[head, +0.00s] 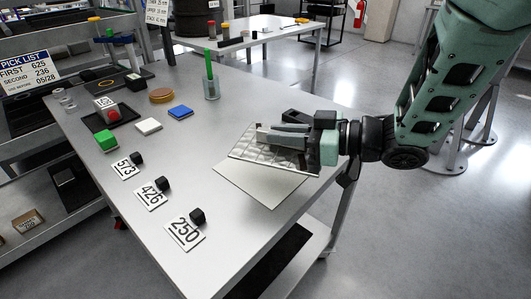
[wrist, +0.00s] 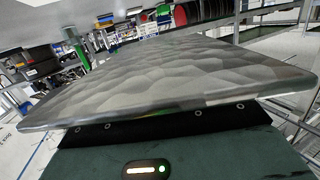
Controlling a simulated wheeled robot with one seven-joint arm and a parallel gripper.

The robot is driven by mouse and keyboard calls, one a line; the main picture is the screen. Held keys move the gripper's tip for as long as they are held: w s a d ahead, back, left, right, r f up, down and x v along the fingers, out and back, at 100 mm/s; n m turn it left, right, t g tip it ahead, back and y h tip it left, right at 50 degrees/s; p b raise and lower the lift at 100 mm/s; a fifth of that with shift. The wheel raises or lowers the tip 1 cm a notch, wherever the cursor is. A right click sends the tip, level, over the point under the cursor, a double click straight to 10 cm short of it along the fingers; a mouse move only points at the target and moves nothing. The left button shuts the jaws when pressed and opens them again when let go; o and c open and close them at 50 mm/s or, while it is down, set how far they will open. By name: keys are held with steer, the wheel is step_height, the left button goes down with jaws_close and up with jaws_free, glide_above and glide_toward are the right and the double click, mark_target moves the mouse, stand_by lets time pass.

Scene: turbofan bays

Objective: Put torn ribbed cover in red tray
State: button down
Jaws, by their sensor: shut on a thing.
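My gripper (head: 268,136) is shut on a grey cover (head: 247,155) with a raised, quilted-looking pattern, above the right part of the table. The cover is tilted, and the gripper hides part of it. In the wrist view the cover (wrist: 170,75) fills the middle, with its near edge close to the gripper body. I cannot make out a tear. No red tray can be made out in either view.
A pale flat sheet (head: 265,187) lies below the cover on the table (head: 190,180). Number cards (head: 185,231) with black blocks lie at the front left. A black tray (head: 126,111) with a red item, a green block (head: 106,141) and a cup (head: 211,90) stand farther back.

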glide_above(280, 183)
step_height(280, 183, down, 5)
steer(key=shift+d+f, duration=0.1)
steer(key=shift+f+b, duration=0.45)
steer(key=shift+f, duration=1.85)
steer(key=shift+f, duration=0.15)
steer(key=c, duration=1.4)
jaws_free()
